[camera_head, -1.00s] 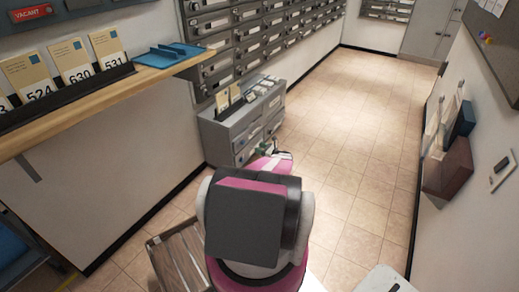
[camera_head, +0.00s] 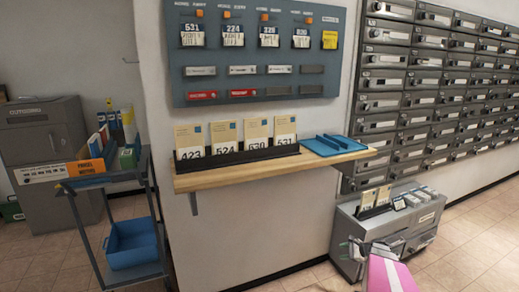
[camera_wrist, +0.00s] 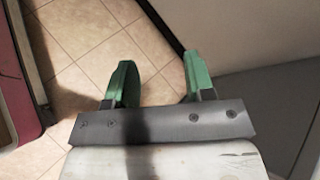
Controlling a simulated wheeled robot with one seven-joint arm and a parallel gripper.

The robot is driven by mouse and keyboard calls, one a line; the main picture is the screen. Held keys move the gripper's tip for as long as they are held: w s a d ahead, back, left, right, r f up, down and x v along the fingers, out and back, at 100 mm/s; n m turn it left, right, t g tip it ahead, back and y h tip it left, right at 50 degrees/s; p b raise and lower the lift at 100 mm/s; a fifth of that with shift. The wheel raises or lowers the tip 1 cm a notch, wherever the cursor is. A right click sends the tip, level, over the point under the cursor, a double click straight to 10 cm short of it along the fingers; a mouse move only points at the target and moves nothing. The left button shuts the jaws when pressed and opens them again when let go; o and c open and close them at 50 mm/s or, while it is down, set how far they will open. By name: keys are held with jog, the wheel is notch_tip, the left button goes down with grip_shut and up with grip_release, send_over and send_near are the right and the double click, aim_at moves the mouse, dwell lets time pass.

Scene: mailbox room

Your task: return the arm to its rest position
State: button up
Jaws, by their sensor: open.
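My gripper (camera_wrist: 160,82) shows in the wrist view with its two green fingers spread apart and nothing between them. Floor tiles lie beyond the fingers. In the head view a pink part of my arm (camera_head: 390,276) enters at the lower right. The gripper is low there, in front of the small grey cabinet (camera_head: 345,228), partly cut off by the picture edge. I cannot tell whether it touches the cabinet.
A wooden shelf (camera_head: 240,175) holds numbered cards and a blue tray (camera_head: 333,146). A wall board (camera_head: 255,84) hangs above it. A cart (camera_head: 88,231) with a blue bin (camera_head: 132,243) stands left. Mailboxes (camera_head: 425,80) line the right wall. Floor shows at right.

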jog(key=s+a+r+n+g+h, duration=0.3)
jog(key=s+a+r+n+h, duration=0.2)
jog(key=s+a+r+n, duration=0.3)
jog(key=s+a+r+n+g+h, duration=0.3)
jog(key=s+a+r+n+h, duration=0.2)
jog(key=a, duration=1)
jog(key=s+r+n, duration=0.3)
jog(key=s+n, duration=0.1)
jog(key=shift+s+r+n, duration=0.2)
jog(key=shift+s+n, duration=0.05)
jog(key=shift+n, duration=0.05)
